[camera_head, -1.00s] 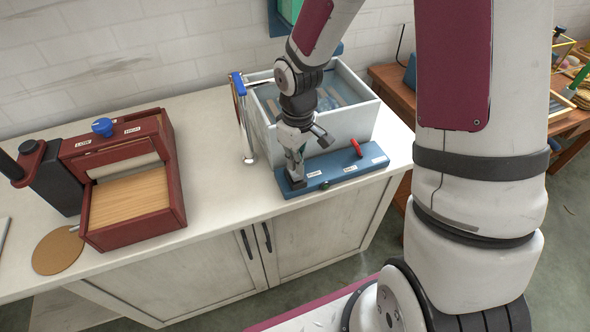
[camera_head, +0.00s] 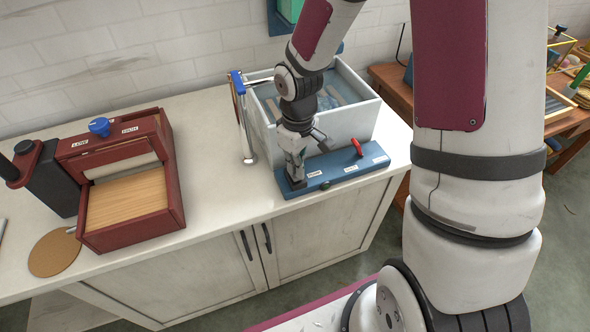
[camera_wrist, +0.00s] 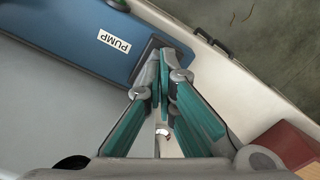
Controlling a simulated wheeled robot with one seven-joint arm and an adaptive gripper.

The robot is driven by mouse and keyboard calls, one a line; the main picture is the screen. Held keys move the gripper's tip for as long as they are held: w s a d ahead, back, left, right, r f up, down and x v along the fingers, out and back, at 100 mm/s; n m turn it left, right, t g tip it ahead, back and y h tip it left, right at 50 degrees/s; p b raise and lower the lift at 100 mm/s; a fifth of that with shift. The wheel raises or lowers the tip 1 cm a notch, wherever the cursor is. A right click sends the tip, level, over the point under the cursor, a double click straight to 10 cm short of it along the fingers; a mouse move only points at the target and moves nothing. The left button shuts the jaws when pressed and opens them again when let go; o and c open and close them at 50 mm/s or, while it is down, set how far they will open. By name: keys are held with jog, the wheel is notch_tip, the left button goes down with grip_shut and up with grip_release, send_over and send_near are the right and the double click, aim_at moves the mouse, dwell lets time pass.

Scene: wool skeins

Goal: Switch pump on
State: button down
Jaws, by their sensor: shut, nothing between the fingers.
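A blue control panel (camera_head: 340,170) lies along the counter's front edge, before the white basin. Its PUMP label (camera_wrist: 114,41) is readable in the wrist view. A dark square switch housing (camera_wrist: 151,44) sits beside that label at the panel's end. My gripper (camera_head: 297,183) points down at the left end of the panel. In the wrist view my gripper (camera_wrist: 163,52) is shut and empty, its fingertips over the dark housing. The fingers hide most of the switch, so I cannot tell its position or whether they touch it.
The white basin (camera_head: 355,125) holding water stands behind the panel. A red lever (camera_head: 357,147) rises from the panel's right part. A dark red box with a blue knob (camera_head: 99,127) stands left.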

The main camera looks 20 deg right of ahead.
jog(key=shift+f, duration=0.3)
jog(key=shift+r+p, duration=2.25)
jog(key=shift+r, duration=1.25)
jog(key=s+r+m+t, duration=0.1)
jog(key=s+r, duration=0.3)
jog(key=r, duration=0.3)
jog(key=s+d+r+m+t+h, duration=0.15)
jog(key=s+r, duration=0.25)
jog(key=r, duration=0.4)
jog(key=s+a+r+m+t+y, duration=0.1)
jog(key=s+r+m, duration=0.1)
jog(key=s+r, duration=0.4)
jog(key=s+r+m+t, duration=0.1)
jog(key=s+r+t, duration=0.1)
jog(key=s+r, duration=0.2)
jog(key=s, duration=0.2)
jog(key=shift+s+a+r, duration=0.2)
jog(key=shift+s+r, duration=0.1)
jog(key=shift+s, duration=0.1)
